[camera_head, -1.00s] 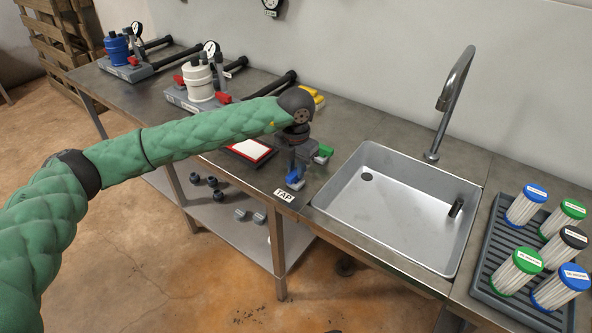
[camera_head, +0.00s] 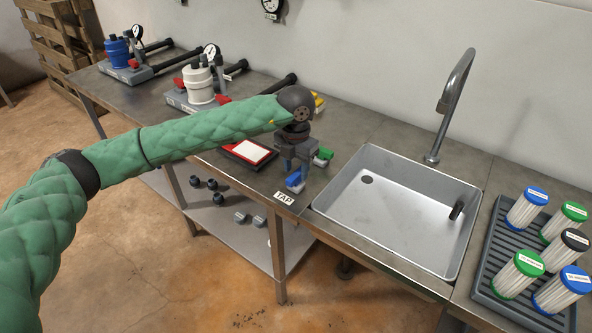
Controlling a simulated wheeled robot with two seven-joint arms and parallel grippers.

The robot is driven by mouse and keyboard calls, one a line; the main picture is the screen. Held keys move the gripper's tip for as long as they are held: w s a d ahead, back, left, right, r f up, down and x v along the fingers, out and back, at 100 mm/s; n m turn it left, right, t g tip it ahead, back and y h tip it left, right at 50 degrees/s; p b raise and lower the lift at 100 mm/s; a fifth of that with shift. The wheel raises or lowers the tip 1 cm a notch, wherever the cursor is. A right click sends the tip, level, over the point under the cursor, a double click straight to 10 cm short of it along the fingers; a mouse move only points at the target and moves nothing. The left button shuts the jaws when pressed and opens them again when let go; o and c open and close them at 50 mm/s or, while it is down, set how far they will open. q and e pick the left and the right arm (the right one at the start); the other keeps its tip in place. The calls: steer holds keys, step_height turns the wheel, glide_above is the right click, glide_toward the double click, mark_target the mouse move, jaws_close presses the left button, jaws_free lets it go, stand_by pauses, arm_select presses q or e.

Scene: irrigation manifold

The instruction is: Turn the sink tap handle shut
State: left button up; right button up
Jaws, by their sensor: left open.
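A blue handle-like part (camera_head: 295,182) shows just below my left gripper, at the front of the bench behind the TAP label (camera_head: 285,197). A green part (camera_head: 323,156) shows just right of the gripper. My gripper hides how the two parts join. My left gripper (camera_head: 297,167) points down over them with its jaws open; I cannot tell whether a finger touches the blue part. The steel spout (camera_head: 455,95) rises behind the sink (camera_head: 385,215). My right gripper is not in view.
A red-framed white panel (camera_head: 250,151) lies left of the gripper. A dark rack (camera_head: 490,255) of several filter cartridges stands right of the sink. White (camera_head: 200,85) and blue (camera_head: 117,50) canisters stand at the back left. The sink basin is mostly empty.

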mark_target(296, 173)
arm_select(q)
step_height(296, 173, up, 5)
steer(key=shift+r+b, duration=0.1)
steer(key=shift+b, duration=0.35)
steer(key=shift+r, duration=0.75)
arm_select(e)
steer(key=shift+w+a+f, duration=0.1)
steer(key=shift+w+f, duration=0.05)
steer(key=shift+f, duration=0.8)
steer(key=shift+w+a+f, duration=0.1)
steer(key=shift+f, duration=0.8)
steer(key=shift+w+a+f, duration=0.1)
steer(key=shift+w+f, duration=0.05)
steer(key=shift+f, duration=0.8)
